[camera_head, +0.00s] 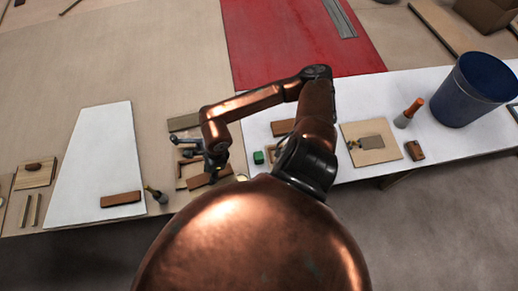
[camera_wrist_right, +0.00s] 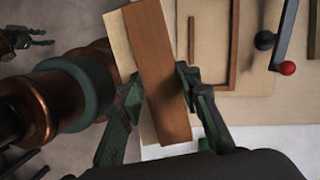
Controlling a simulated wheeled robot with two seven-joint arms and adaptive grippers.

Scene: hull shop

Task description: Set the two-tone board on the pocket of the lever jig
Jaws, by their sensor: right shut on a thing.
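The two-tone board (camera_wrist_right: 160,70), brown on one side and pale on the other, is between the fingers of my right gripper (camera_wrist_right: 158,88), which is shut on it. In the head view my right gripper (camera_head: 213,165) holds the board (camera_head: 209,177) low near the table's front edge. The lever jig (camera_wrist_right: 245,88) shows in the wrist view as a pale base with brown strips and a dark lever with a red knob (camera_wrist_right: 288,68). The board is beside the jig in that view; its height above it is unclear. My left gripper (camera_wrist_right: 36,38) shows small at the wrist view's upper left, fingers apart.
A brown block (camera_head: 121,199) lies on the white sheet at left. On the right stand a blue bin (camera_head: 474,89), an orange-handled tool (camera_head: 409,113) and a pale board (camera_head: 370,155) with a fitting. A green block (camera_head: 258,157) sits near my right arm.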

